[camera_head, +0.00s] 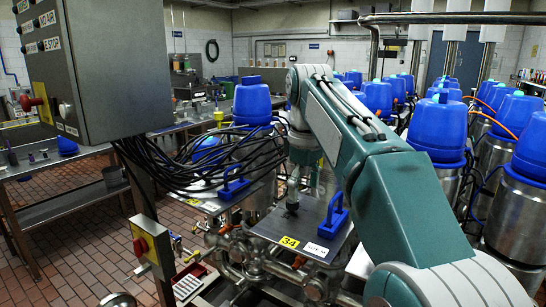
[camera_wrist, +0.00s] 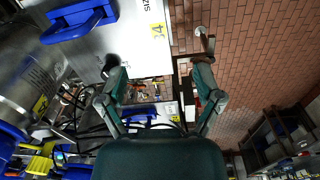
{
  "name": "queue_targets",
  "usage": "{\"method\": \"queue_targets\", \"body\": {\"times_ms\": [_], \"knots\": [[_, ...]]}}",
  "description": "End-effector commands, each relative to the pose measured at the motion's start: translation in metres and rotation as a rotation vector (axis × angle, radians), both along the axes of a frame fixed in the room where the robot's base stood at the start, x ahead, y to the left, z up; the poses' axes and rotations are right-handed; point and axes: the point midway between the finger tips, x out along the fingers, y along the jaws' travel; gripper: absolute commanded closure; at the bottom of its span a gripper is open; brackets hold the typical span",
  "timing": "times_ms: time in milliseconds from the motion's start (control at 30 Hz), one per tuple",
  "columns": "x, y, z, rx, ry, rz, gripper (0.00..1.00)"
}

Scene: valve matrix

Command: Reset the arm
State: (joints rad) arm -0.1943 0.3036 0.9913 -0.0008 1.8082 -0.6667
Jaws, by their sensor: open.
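My arm (camera_head: 400,200) is raised and bent in the head view, with its elbow high and its wrist hanging down. My gripper (camera_head: 292,202) hangs just over the metal plate (camera_head: 270,228) labelled 34; I cannot tell from this view whether it touches. In the wrist view my gripper (camera_wrist: 161,82) has its two green fingers spread apart with nothing between them. The plate (camera_wrist: 125,55) and its blue handle (camera_wrist: 80,22) lie beyond the fingers to the upper left. The handle (camera_head: 334,216) stands right of my gripper in the head view, apart from it.
A grey control box (camera_head: 105,65) with an emergency stop stands at left, with black cables (camera_head: 200,160) running from it close to my wrist. Several blue-capped steel valves (camera_head: 438,130) fill the right. A second blue handle (camera_head: 235,183) is left of my gripper.

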Motion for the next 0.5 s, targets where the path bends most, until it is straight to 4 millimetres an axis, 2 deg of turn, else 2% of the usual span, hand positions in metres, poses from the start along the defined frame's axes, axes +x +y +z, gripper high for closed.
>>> {"method": "queue_targets", "body": {"times_ms": [267, 367, 500], "knots": [[-0.026, -0.017, -0.001, 0.015, -0.052, -0.105, 0.16], [-0.041, -0.025, -0.005, 0.024, -0.082, -0.161, 0.16], [-0.072, -0.04, -0.016, 0.045, -0.137, -0.268, 0.16]]}}
